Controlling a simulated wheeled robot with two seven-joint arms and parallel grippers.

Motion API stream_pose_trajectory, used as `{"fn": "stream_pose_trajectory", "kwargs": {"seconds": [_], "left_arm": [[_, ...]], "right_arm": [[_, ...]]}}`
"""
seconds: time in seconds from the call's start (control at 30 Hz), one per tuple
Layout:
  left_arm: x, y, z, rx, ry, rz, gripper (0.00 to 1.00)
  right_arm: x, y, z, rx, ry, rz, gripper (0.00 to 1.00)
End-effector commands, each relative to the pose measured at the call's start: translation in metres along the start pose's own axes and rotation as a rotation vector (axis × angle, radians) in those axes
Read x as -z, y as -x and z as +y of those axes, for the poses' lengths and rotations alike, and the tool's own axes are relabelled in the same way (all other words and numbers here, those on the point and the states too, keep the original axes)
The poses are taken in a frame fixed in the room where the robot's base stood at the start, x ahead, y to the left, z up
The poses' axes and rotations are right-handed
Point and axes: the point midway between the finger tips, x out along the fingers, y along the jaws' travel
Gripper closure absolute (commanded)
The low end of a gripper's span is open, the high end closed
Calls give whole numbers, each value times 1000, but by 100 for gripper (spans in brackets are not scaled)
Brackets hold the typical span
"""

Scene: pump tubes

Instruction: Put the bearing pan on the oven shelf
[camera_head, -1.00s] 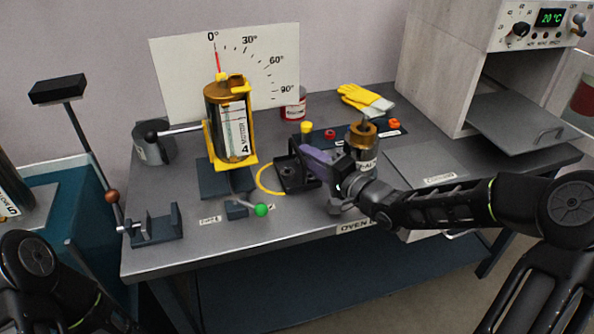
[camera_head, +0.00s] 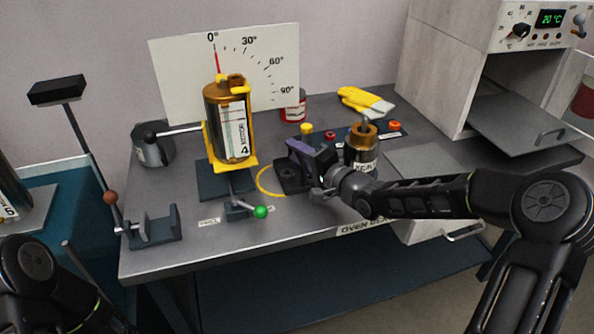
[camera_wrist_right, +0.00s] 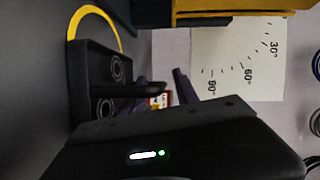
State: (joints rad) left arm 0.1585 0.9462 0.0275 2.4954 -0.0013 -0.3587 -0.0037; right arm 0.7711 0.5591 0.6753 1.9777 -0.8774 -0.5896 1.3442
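The bearing pan (camera_head: 285,182) appears to be the dark tray on the bench right of the yellow ring; the right wrist view shows it (camera_wrist_right: 100,75) with round bearings inside and a dark bar sticking out. My right gripper (camera_head: 305,155), with a purple finger, is right over the pan's right side and hides part of it. Its finger gap is unclear, and I cannot tell if it touches the pan. The oven shelf (camera_head: 510,115) looks like the grey plate with a handle at the oven's front. My left gripper is not in view; its arm is at lower left.
A canister in a yellow holder (camera_head: 230,125) stands left of the pan. A brass-topped cylinder (camera_head: 362,150) stands close behind my right wrist. Yellow gloves (camera_head: 365,102) lie at the back. A bare grey plate (camera_head: 415,165) lies before the oven (camera_head: 440,65).

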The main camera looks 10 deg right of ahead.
Motion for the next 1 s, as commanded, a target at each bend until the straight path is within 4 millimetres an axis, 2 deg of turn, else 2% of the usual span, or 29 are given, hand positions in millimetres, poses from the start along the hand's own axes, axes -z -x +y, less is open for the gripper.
{"fn": "stream_pose_trajectory", "kwargs": {"seconds": [0.37,0.8,1.0], "left_arm": [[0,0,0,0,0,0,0],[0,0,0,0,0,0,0],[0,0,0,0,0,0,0]], "right_arm": [[0,0,0,0,0,0,65],[0,0,0,0,0,0,100],[0,0,0,0,0,0,100]]}}
